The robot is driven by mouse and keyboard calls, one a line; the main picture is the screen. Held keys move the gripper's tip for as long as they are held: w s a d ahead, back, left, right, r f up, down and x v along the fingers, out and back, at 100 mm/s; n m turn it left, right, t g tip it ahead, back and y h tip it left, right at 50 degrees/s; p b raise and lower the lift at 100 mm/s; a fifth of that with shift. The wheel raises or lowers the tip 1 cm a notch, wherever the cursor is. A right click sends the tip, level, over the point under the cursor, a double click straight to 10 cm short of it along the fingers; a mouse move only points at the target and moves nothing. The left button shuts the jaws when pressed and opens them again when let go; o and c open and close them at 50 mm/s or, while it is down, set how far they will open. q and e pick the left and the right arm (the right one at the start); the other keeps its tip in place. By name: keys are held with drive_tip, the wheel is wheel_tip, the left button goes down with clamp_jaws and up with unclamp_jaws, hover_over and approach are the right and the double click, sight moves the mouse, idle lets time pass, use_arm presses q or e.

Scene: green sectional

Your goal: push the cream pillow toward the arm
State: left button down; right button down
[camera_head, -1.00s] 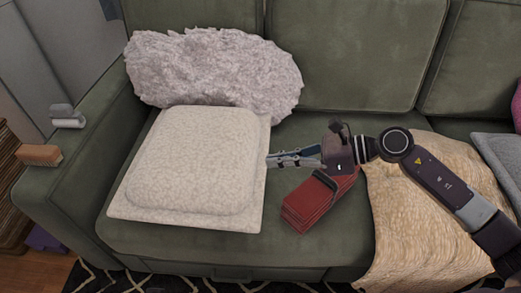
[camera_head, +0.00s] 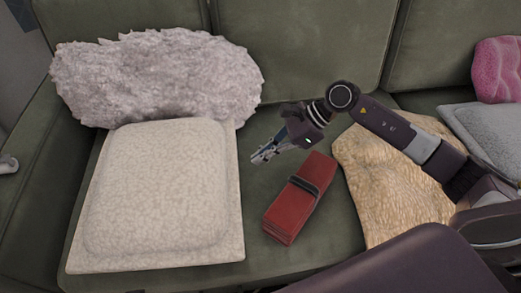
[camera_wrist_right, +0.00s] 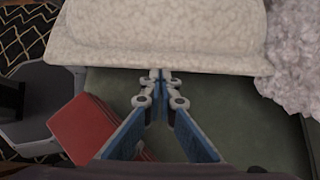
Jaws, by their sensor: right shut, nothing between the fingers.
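The cream pillow (camera_head: 160,195) lies flat on the green sofa seat, its back edge against a fluffy pale pillow. The green sofa arm (camera_head: 28,185) is to its left, partly cut off by the picture edge. My right gripper (camera_head: 256,160) is shut and empty, just right of the cream pillow, pointing down and left. A narrow strip of seat shows between them in the head view. In the right wrist view the shut fingertips (camera_wrist_right: 160,74) are at the cream pillow's edge (camera_wrist_right: 150,58); I cannot tell if they touch.
The fluffy pillow (camera_head: 160,75) leans on the backrest. A red folded item with a dark band (camera_head: 298,200) lies below my right gripper. A tan throw (camera_head: 385,185), a grey cushion (camera_head: 485,130) and a pink pillow (camera_head: 498,68) are to the right.

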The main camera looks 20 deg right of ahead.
sight(229, 175)
drive_tip(key=x, duration=0.6)
drive_tip(key=shift+a+f, duration=0.1)
drive_tip(key=a, duration=0.1)
drive_tip(key=w+a, duration=0.1)
drive_tip(key=a, duration=0.1)
use_arm(q)
drive_tip(key=shift+a+r, duration=0.1)
drive_tip(key=shift+r, duration=0.6)
use_arm(e)
drive_tip(key=shift+w+a, duration=0.1)
drive_tip(key=shift+a, duration=0.3)
